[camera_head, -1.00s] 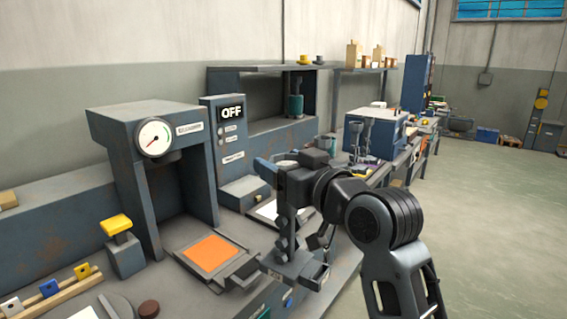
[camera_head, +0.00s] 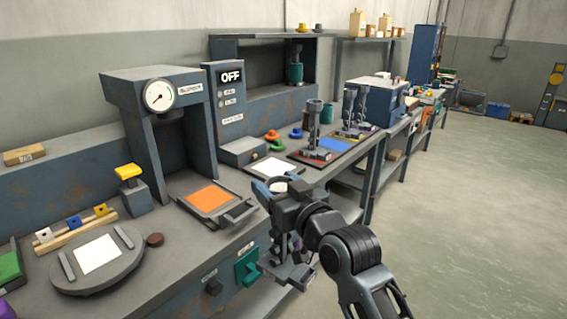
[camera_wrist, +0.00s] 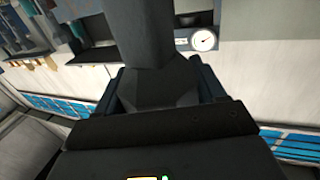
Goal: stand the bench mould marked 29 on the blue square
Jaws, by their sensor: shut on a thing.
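My gripper (camera_head: 282,205) is in front of the bench edge, shut on a dark grey mould (camera_head: 290,272) that hangs below it. In the wrist view the dark handle of this mould (camera_wrist: 148,45) fills the space between the jaws (camera_wrist: 155,88). I cannot read a number on it. The blue square (camera_head: 335,144) lies on a dark mat at the bench's right part, beyond my gripper. Another grey mould (camera_head: 313,122) with a tall handle stands at the left of the blue square; I cannot tell whether its base overlaps it.
More tall-handled moulds (camera_head: 352,118) stand behind the blue square. A white square (camera_head: 273,168) and an orange plate (camera_head: 208,198) lie left of it. Small coloured knobs (camera_head: 273,135) sit behind the white square. The gauge press (camera_head: 150,110) stands at left. The floor at right is clear.

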